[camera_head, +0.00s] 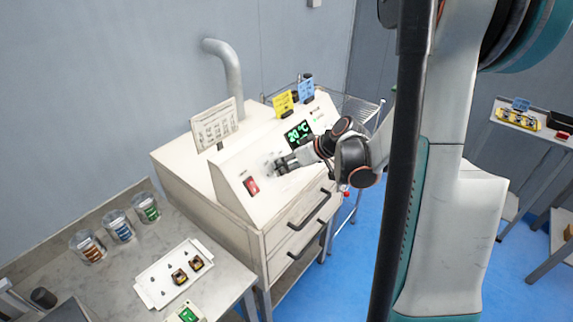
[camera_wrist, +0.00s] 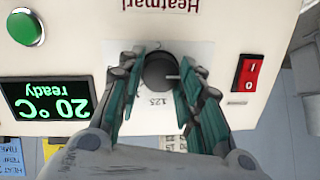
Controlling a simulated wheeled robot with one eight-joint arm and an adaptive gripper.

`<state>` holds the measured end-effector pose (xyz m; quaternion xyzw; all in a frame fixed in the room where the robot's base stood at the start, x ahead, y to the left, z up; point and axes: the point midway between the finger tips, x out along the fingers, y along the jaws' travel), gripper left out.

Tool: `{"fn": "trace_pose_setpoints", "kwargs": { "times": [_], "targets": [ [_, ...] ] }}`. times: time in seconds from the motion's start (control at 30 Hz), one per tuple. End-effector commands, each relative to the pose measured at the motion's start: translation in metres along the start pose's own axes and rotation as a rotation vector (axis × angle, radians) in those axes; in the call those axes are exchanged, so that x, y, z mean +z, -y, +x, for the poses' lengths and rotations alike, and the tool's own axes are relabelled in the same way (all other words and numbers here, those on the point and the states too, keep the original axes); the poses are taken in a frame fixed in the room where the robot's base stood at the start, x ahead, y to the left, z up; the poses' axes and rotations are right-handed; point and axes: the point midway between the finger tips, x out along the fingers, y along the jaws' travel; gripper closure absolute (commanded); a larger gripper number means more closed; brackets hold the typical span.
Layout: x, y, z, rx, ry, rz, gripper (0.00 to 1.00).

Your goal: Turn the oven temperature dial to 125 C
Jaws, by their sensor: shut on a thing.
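The oven (camera_head: 225,165) is a cream box with a sloped front panel, standing on a drawer cabinet. Its black round temperature dial (camera_wrist: 157,71) sits on a white scale plate; in the wrist view a pale pointer mark on it faces right. The label 125 (camera_wrist: 157,103) is printed below the dial in that picture. My gripper (camera_wrist: 160,84) is shut on the dial, one teal-padded finger at each side. In the head view my gripper (camera_head: 281,163) is at the panel and hides the dial. The green display (camera_wrist: 50,106) reads 20 °C ready.
A red rocker switch (camera_wrist: 249,73) is right of the dial in the wrist view, and a green button (camera_wrist: 25,27) is far left. Drawer handles (camera_head: 308,208) stick out below. A table at left holds jars (camera_head: 118,225) and a white tray (camera_head: 150,291).

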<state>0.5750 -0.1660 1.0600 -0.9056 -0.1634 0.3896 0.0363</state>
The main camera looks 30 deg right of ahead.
Motion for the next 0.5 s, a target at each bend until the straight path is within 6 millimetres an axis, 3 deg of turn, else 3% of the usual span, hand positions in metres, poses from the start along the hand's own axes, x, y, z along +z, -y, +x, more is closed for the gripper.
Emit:
{"fn": "trace_pose_setpoints", "kwargs": {
  "times": [0.27, 0.5],
  "targets": [
    [0.0007, -0.0005, 0.0004, -0.006, -0.003, 0.049, 0.91],
    [0.0022, -0.001, 0.0009, -0.024, -0.012, 0.198, 0.91]
  ]
}}
